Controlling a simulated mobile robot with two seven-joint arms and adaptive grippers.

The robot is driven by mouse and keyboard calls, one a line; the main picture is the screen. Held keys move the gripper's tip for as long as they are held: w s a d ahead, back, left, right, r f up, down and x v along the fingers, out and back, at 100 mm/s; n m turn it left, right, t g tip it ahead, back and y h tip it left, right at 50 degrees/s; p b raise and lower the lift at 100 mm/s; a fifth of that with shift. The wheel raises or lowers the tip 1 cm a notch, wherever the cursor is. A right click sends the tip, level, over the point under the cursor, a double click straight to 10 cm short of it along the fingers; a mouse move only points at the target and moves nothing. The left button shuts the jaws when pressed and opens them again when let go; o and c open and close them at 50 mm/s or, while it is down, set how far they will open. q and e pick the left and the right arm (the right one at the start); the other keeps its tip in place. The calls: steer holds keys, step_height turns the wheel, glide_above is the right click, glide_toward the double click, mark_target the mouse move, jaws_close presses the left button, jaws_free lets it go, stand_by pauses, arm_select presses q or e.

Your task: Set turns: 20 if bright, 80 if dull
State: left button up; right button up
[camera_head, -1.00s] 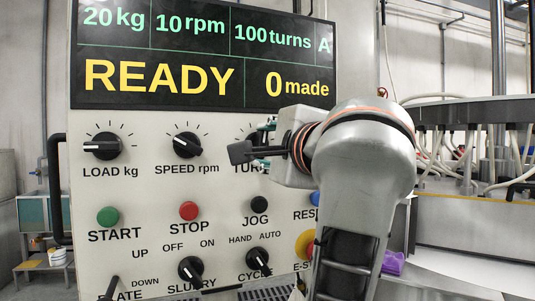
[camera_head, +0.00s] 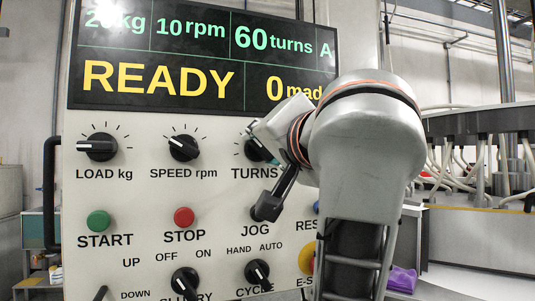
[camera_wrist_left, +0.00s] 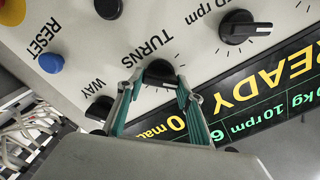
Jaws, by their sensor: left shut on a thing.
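The TURNS knob (camera_head: 252,151) is a black dial on the pale control panel (camera_head: 140,205). My left gripper (camera_head: 266,151) covers its right side in the head view. In the left wrist view, the teal fingers of my left gripper (camera_wrist_left: 160,96) are shut on either side of the TURNS knob (camera_wrist_left: 160,72). The display (camera_head: 205,60) reads 10 rpm, 60 turns, READY and 0, with the end of "made" covered. Glare covers part of the load figure. No bright or dull workpiece is visible. My right gripper is out of view.
The LOAD knob (camera_head: 98,147) and SPEED knob (camera_head: 184,148) are to the left. Below are the green START button (camera_head: 98,221), red STOP button (camera_head: 184,217) and CYCLE switch (camera_head: 257,272). The blue RESET button (camera_wrist_left: 51,62) is close by in the wrist view. A machine with hoses (camera_head: 480,125) stands at right.

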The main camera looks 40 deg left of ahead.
arm_select(q)
steer(key=n+b, duration=0.2)
steer(key=n, duration=0.9)
steer(key=shift+s+a+r, duration=0.1)
steer(key=shift+n+b, duration=0.3)
steer(key=shift+n, duration=0.2)
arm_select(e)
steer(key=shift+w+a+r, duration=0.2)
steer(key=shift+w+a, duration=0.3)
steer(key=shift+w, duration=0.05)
arm_select(q)
steer(key=o, duration=1.1)
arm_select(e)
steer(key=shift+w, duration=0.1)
